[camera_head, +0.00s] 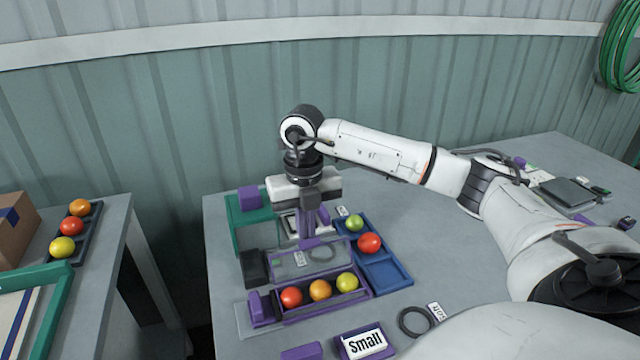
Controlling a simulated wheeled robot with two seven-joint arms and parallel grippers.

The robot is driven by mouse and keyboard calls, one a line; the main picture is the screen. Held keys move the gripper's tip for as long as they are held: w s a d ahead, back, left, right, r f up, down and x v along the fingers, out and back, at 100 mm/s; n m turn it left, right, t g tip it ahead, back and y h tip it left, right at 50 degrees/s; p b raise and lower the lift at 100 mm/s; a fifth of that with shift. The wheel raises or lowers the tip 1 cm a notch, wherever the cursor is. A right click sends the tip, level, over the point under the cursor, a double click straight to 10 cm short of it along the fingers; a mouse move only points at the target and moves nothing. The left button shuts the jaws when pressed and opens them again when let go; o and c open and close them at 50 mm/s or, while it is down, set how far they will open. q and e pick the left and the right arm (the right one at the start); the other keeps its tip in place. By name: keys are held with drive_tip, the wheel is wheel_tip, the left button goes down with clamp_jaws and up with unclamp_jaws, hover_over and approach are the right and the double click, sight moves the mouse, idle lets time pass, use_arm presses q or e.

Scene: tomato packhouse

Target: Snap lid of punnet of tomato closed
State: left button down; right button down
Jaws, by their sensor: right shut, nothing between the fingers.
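The punnet (325,307) is a purple-edged tray on the table, holding a red, an orange and a yellow tomato in a row. Its clear lid (290,266) stands raised along the far side of the punnet, so the tomatoes are uncovered. The lid carries a small green and white label. My right gripper (310,232) points down with its purple fingers together and empty, at the far side of the lid's upper edge. I cannot tell whether the fingertips touch the lid. My left gripper is not in view.
A blue divided tray (390,274) with a red and a green tomato is right of the punnet. A green frame (236,222) and dark block (253,267) stand left.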

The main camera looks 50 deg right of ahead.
drive_tip(key=shift+s+a+r+p, duration=0.25)
drive_tip(key=shift+s+a, duration=0.2)
drive_tip(key=shift+s, duration=0.35)
drive_tip(key=shift+s+a+r+p, duration=0.1)
drive_tip(key=shift+s+a+r, duration=0.15)
drive_tip(key=shift+s+a, duration=0.35)
drive_tip(key=shift+s+d, duration=0.15)
drive_tip(key=shift+r, duration=0.1)
wheel_tip(320, 180, up, 8)
drive_tip(key=p, duration=0.5)
drive_tip(key=shift+p, duration=0.35)
